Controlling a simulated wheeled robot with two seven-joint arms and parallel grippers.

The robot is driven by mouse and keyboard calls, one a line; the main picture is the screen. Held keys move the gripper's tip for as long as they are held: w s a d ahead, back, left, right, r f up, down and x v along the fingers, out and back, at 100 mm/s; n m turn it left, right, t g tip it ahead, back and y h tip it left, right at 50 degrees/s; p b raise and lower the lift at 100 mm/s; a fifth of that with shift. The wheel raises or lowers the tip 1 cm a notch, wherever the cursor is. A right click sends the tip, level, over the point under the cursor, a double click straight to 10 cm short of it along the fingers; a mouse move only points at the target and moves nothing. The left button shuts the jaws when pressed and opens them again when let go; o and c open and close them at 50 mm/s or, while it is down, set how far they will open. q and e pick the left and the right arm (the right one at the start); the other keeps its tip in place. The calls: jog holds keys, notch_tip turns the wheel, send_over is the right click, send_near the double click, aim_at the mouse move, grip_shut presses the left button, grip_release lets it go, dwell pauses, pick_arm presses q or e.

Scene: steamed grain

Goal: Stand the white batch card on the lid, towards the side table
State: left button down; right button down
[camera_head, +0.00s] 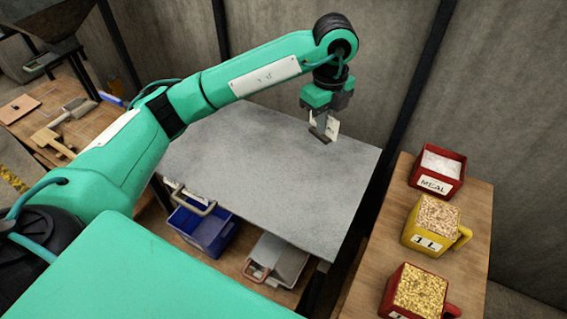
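The white batch card (333,129) is a small upright piece near the far right part of a flat grey top (260,170), with a dark strip at its foot. My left gripper (323,121) comes down from above and its fingers appear shut on the card. Whether the card's foot touches the grey top or hangs just above it, I cannot tell. My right gripper is not in view.
On the side table stand a red bin labelled MEAL (436,185), a yellow grain bin (423,240) and another red grain bin (393,290). Tools lie at left.

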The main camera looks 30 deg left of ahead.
pick_arm(q)
notch_tip(320, 180, down, 15)
jog(key=p, duration=0.4)
jog(key=shift+f+p, duration=0.2)
jog(key=shift+p, duration=0.1)
notch_tip(320, 180, down, 3)
jog(key=shift+f+p, duration=0.15)
jog(key=shift+p, duration=0.45)
jog(key=shift+f, duration=0.55)
jog(key=shift+f, duration=0.1)
jog(key=shift+f, duration=0.15)
jog(key=c, duration=1.6)
grip_release()
jog(key=shift+c, duration=0.2)
